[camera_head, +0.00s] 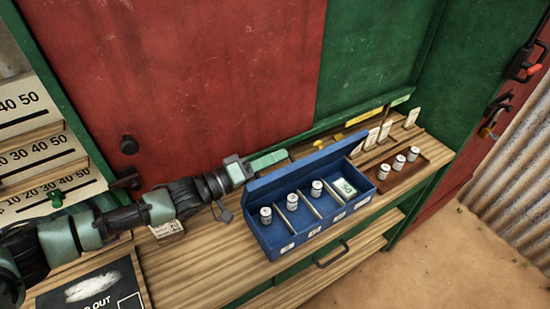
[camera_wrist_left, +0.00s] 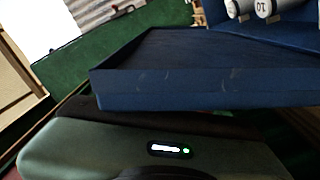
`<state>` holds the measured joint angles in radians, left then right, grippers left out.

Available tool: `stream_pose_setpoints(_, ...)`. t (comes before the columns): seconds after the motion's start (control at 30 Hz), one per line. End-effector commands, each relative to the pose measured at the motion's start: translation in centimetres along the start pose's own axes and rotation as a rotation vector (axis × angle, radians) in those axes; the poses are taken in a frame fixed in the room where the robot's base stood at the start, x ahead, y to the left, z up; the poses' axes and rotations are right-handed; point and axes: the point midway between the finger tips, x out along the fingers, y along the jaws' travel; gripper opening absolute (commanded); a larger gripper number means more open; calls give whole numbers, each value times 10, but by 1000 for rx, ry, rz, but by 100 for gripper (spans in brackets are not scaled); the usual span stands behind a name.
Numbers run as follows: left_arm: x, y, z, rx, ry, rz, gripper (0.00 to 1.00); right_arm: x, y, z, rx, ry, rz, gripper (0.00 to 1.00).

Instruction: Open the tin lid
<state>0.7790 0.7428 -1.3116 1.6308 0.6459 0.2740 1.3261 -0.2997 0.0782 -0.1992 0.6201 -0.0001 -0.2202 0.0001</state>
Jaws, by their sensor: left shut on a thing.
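The blue tin (camera_head: 273,246) stands on the wooden counter with its lid (camera_head: 308,163) raised along the back side, so its compartments show. Several small white labelled cylinders stand in the compartments, and a green and white note marked 50 (camera_head: 345,187) lies in the right one. My left gripper (camera_head: 268,161) is at the lid's back left edge, shut on the lid. In the left wrist view the lid's blue edge (camera_wrist_left: 200,88) lies just beyond my green gripper body (camera_wrist_left: 100,150); the fingertips are hidden there. My right gripper is out of view.
A brown wooden tray (camera_head: 412,168) with several white cylinders stands right of the tin. Small upright cards stand behind it. A red and green wall rises close behind the counter (camera_head: 195,262). A dark sign (camera_head: 92,290) lies at the left front.

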Motion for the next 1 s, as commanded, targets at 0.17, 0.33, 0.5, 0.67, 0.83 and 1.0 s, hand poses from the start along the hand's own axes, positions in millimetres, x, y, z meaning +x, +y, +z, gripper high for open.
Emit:
stream_pose_setpoints(0.17, 0, -1, 0, 4, 0, -2, 32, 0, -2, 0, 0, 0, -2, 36)
stream_pose_setpoints(0.33, 0, -1, 0, 3, 0, -2, 33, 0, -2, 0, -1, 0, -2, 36)
stream_pose_setpoints(0.5, -2, -1, 1, 3, 0, -2, 33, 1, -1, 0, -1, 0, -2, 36)
stream_pose_setpoints(0.67, -19, -4, 1, 3, 0, -5, 33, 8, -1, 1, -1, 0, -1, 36)
stream_pose_setpoints(0.83, -50, -5, 1, 4, 0, -4, 33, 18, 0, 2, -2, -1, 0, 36)
stream_pose_setpoints(1.0, -71, -4, 0, 3, 0, -4, 33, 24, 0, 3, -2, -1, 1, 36)
